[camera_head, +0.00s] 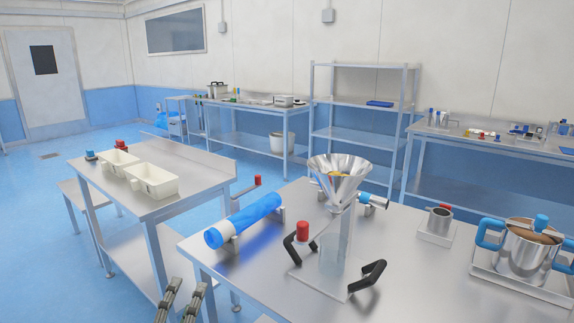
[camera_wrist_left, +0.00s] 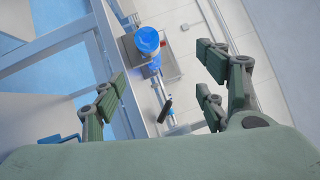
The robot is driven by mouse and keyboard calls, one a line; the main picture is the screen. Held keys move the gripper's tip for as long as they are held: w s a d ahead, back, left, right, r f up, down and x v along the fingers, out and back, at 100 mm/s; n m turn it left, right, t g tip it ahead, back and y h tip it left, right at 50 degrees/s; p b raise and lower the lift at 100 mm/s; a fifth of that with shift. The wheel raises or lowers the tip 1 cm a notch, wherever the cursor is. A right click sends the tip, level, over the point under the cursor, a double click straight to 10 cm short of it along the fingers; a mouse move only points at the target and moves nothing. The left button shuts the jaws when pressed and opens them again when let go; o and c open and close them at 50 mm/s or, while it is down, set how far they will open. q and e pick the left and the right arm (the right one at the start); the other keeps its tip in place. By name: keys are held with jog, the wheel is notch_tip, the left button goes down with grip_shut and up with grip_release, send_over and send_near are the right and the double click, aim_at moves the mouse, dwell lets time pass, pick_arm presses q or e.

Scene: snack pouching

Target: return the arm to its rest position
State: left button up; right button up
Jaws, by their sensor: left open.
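My left gripper (camera_head: 184,288) shows at the bottom edge of the head view, low in front of the gap between the two steel tables. Its two dark fingers point upward and stand apart with nothing between them. In the left wrist view the fingers of the left gripper (camera_wrist_left: 158,92) are spread wide and empty. The rest of the left arm is out of the head view. My right gripper is not in view.
The near steel table (camera_head: 225,251) holds a blue roll (camera_head: 258,211), a funnel (camera_head: 338,178) on a clear stand with black handles, a metal cup (camera_head: 440,221) and a blue-handled pot (camera_head: 524,252). The left table (camera_head: 170,207) holds two cream bins (camera_head: 150,181). The blue roll also shows in the left wrist view (camera_wrist_left: 146,40).

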pick_arm(q)
notch_tip(320, 180, down, 19)
jog(key=a+n+g+y, duration=0.1)
jog(key=a+n+g, duration=0.1)
jog(key=n+g, duration=0.2)
jog(key=s+f+n+g, duration=0.2)
jog(key=s+f, duration=0.2)
jog(key=f, duration=0.3)
jog(key=s+a+f+n+g, duration=0.1)
jog(key=s+f+n+g, duration=0.1)
jog(key=s+f, duration=0.35)
jog(key=s+f+n+g, duration=0.1)
jog(key=s+f+g, duration=0.1)
jog(key=f, duration=0.7)
jog(key=s+f+n+g, duration=0.3)
jog(key=s+f, duration=0.4)
jog(key=s, duration=0.5)
jog(key=s+f+n+g+p, duration=0.1)
jog(key=s+f+n+g, duration=0.2)
jog(key=s+f, duration=0.4)
jog(key=s+f+n+g, duration=0.3)
jog(key=s+f, duration=0.4)
jog(key=s, duration=1.1)
jog(key=shift+s+d+n, duration=0.2)
jog(key=shift+d+n, duration=0.1)
jog(key=shift+d, duration=0.05)
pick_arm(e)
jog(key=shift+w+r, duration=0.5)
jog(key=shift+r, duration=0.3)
